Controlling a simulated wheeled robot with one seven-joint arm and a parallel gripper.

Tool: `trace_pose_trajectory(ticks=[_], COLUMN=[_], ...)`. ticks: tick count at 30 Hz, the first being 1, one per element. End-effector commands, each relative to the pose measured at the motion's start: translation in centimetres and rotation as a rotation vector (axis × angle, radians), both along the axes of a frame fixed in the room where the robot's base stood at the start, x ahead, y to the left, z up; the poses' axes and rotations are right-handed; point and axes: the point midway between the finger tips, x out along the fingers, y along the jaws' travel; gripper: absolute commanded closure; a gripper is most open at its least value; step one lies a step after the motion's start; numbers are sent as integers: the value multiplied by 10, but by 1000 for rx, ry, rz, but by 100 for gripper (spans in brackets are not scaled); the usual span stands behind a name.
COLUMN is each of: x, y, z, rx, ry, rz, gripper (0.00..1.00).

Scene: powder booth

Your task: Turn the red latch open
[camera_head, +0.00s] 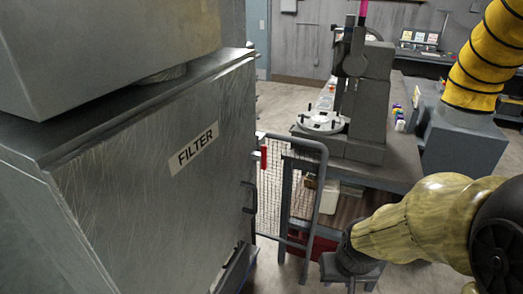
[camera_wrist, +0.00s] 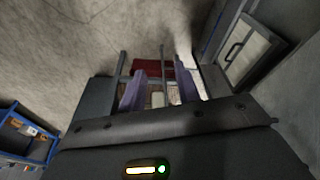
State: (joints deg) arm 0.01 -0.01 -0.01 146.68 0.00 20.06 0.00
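The red latch (camera_head: 263,158) is a small red piece at the right edge of the metal filter cabinet (camera_head: 120,190), seen in the head view. My gripper (camera_head: 350,272) is at the lower right in the head view, below and to the right of the latch and well apart from it. In the wrist view my gripper (camera_wrist: 160,84) shows two purplish fingers spread apart with nothing held between them. I cannot make out the latch in the wrist view.
A black handle (camera_head: 249,197) is on the cabinet's right edge below the latch. A mesh guard (camera_head: 318,190) stands just right of it. Behind is a bench (camera_head: 395,165) with a grey machine (camera_head: 365,100). A yellow hose (camera_head: 490,60) hangs at the upper right.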

Motion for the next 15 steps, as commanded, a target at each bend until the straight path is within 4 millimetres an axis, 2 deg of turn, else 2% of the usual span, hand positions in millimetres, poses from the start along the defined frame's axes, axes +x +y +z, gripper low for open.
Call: trace_pose_trajectory(ticks=[5, 8, 11, 15], x=[4, 22, 58, 126], y=[-1, -7, -16, -32], z=[1, 4, 12, 35], rx=[-4, -20, -47, -78], ry=[-14, -70, -184, -422], rz=[0, 7, 23, 69], gripper=[67, 67, 67, 67])
